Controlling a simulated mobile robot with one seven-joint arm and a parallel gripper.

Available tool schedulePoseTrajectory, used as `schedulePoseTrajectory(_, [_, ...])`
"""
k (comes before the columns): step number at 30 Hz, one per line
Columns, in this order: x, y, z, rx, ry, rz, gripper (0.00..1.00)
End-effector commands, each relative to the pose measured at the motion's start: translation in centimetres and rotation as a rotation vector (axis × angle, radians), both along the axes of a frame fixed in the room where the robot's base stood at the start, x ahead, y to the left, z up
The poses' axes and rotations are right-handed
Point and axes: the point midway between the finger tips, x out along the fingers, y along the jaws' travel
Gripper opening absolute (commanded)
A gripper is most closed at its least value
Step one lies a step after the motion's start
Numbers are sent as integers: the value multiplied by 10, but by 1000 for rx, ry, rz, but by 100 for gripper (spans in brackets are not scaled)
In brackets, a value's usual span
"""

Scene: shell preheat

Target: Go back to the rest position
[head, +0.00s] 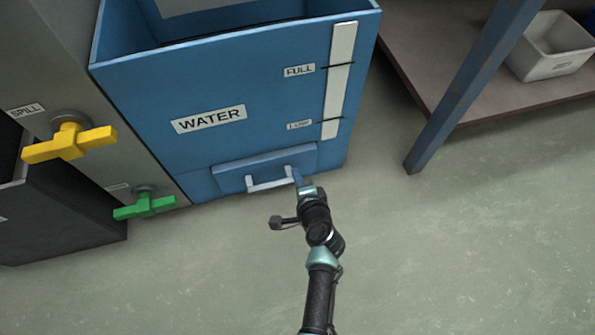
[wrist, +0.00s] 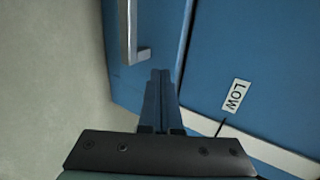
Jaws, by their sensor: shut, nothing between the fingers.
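My gripper (head: 298,177) is at the lower front of the blue water tank (head: 215,95), at the right end of a metal handle (head: 270,182) on a blue drawer or flap panel (head: 230,178). In the wrist view my gripper (wrist: 161,75) has its two fingers together with nothing between them. The handle (wrist: 128,35) shows there to the left of the fingers and looks apart from them. Whether the fingertips touch the tank front is not clear.
A yellow valve handle (head: 70,143) and a green valve handle (head: 145,206) stick out at the left. A blue post (head: 470,85) and a shelf (head: 430,60) with a white tub (head: 550,62) are at the right. The floor (head: 430,260) is clear.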

Motion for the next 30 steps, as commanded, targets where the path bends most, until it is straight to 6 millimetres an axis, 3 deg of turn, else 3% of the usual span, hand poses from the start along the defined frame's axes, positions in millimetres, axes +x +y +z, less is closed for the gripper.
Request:
schedulePoseTrajectory(1, [-14, -6, 17, 2, 1, -6, 0])
schedulePoseTrajectory(7, [-51, -18, 37, 2, 3, -5, 0])
schedulePoseTrajectory(15, [-77, -27, 50, 2, 1, -5, 0])
schedulePoseTrajectory(25, [-77, -28, 53, -3, -5, -2, 0])
schedulePoseTrajectory(28, [-63, -30, 76, -44, -44, 17, 0])
schedulePoseTrajectory(30, [-45, -32, 108, -100, -97, 42, 0])
